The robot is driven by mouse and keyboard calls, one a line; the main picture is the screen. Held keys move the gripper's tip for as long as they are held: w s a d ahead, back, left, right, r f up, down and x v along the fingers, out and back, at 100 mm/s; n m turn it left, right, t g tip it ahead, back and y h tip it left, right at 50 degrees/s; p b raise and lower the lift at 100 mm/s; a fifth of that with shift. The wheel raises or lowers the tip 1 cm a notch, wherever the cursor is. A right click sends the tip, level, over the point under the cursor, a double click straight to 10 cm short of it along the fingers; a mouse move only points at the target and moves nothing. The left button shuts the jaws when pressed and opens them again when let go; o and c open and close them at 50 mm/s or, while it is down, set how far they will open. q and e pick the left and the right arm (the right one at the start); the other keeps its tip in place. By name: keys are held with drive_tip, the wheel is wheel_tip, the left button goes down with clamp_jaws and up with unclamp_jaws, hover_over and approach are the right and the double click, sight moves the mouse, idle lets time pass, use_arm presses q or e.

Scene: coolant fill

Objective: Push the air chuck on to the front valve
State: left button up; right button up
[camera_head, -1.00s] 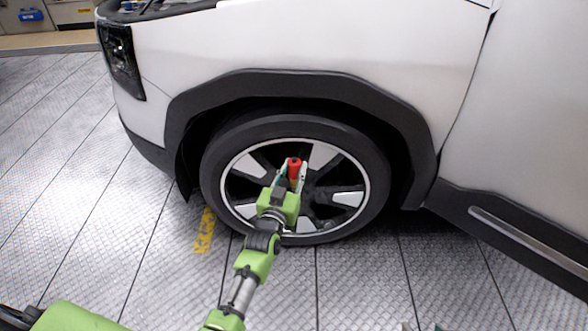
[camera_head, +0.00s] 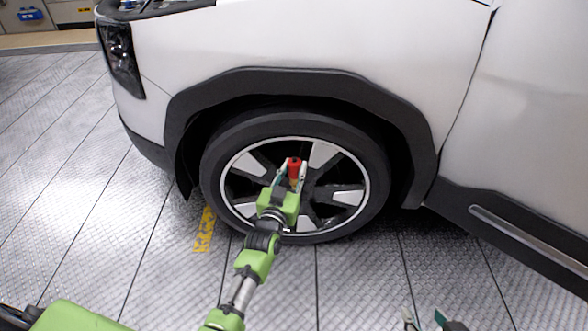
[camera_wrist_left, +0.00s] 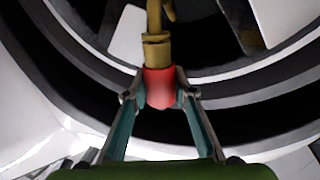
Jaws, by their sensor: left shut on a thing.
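My left gripper (camera_head: 291,172) is in front of the front wheel (camera_head: 236,121). It is shut on the red air chuck (camera_head: 294,167), which also shows in the left wrist view (camera_wrist_left: 159,88) between the two fingers. A brass fitting (camera_wrist_left: 156,50) extends from the red body towards the wheel, with a bent part at its far end. I cannot make out the front valve separately, nor whether the chuck touches it. My right gripper (camera_head: 424,318) shows only its fingertips at the bottom edge, apart and with nothing visible between them.
The white car's fender (camera_head: 330,45) and dark wheel arch (camera_head: 300,82) surround the tyre. A dark side sill (camera_head: 510,235) runs to the right. A yellow floor marking (camera_head: 204,230) lies left of the wheel. The metal floor in front is clear.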

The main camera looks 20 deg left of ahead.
use_arm(q)
drive_tip(key=shift+f, duration=0.2)
use_arm(e)
drive_tip(key=shift+w+a+r, duration=0.1)
drive_tip(key=shift+w+r, duration=0.1)
drive_tip(key=shift+w, duration=0.1)
use_arm(q)
drive_tip(key=o, duration=1.2)
use_arm(e)
drive_tip(key=shift+w+r+t, duration=0.1)
drive_tip(key=shift+t, duration=0.2)
use_arm(q)
drive_tip(key=shift+s, duration=0.1)
use_arm(e)
drive_tip(key=shift+f, duration=0.2)
use_arm(q)
drive_tip(key=s, duration=1.1)
drive_tip(key=shift+s, duration=0.4)
use_arm(e)
drive_tip(key=shift+r, duration=0.1)
use_arm(q)
drive_tip(key=shift+d, duration=0.1)
